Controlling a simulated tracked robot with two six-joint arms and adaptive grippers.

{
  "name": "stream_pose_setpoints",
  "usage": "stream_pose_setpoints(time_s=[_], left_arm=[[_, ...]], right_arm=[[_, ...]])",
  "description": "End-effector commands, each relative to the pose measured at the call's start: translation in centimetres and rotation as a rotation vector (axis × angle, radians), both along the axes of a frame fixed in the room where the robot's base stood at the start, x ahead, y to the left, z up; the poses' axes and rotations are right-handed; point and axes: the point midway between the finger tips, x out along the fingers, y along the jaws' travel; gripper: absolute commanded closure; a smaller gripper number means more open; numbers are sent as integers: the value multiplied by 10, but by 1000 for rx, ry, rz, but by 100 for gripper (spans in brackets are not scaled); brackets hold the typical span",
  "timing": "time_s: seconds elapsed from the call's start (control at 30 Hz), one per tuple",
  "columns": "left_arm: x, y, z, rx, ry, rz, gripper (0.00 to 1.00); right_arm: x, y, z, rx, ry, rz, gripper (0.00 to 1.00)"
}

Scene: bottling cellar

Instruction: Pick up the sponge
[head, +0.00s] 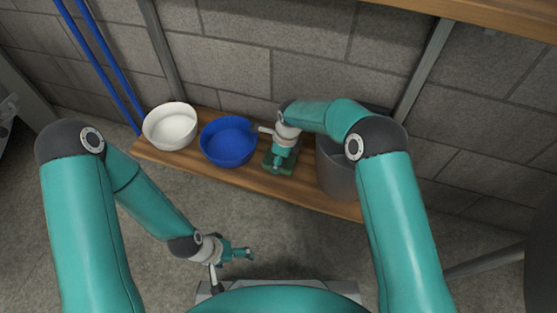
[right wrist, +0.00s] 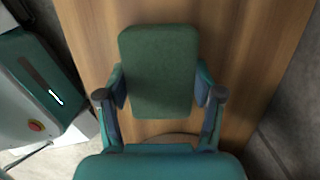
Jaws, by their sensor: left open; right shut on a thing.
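The sponge (right wrist: 158,72) is a dark green block with rounded corners. In the right wrist view it lies between the two fingers of my right gripper (right wrist: 160,92), which is shut on its sides. In the head view the sponge (head: 270,160) shows partly from under my right gripper (head: 281,160), at the wooden shelf. I cannot tell whether it touches the wood. My left gripper (head: 248,254) is open and empty, low over the floor in front of the shelf.
On the wooden shelf (head: 310,193), a white bowl (head: 170,128) and a blue bowl (head: 228,143) stand left of the sponge. A grey bin (head: 337,172) stands close on its right. A stone wall (head: 260,50) rises behind, and a wooden board (head: 500,17) runs above.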

Motion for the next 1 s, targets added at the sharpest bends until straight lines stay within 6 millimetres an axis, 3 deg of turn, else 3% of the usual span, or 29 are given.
stream_pose_setpoints(time_s=[0.6,0.8,1.0], left_arm=[[0,0,51,0,0,0,9],[0,0,60,0,0,0,9],[0,0,61,0,0,0,9]], right_arm=[[1,1,151,1,-3,1,45],[0,1,181,0,-2,2,45],[0,1,190,-1,1,2,45]])
